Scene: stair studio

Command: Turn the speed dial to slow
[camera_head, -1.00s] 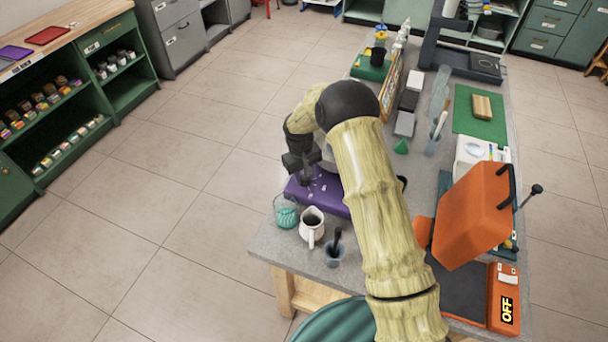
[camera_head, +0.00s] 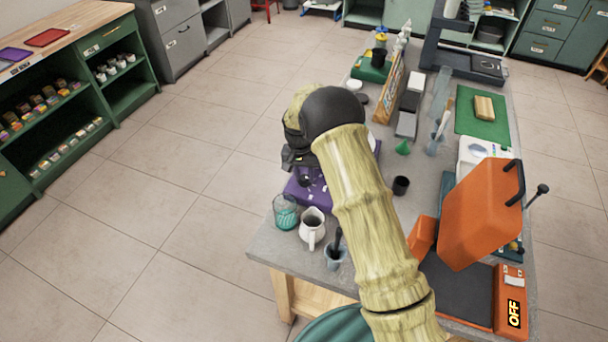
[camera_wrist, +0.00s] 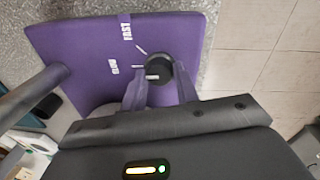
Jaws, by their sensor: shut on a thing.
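The purple machine (camera_head: 308,190) sits at the table's near left, partly hidden by my arm. In the wrist view its purple panel (camera_wrist: 85,50) carries the words FAST and SLOW with pale tick marks. A short pale mark on the dial faces left, roughly toward the SLOW side. My gripper (camera_wrist: 161,74) has one finger on each side of the dial and is shut on it. In the head view my gripper (camera_head: 302,176) is over the machine, and the dial cannot be made out.
A glass jar (camera_head: 286,212), a white pitcher (camera_head: 311,230) and a small cup with a dark handle (camera_head: 335,253) stand close in front. A black cup (camera_head: 401,186) is to the right. An orange press (camera_head: 478,215) showing OFF stands further right. Floor at left is clear.

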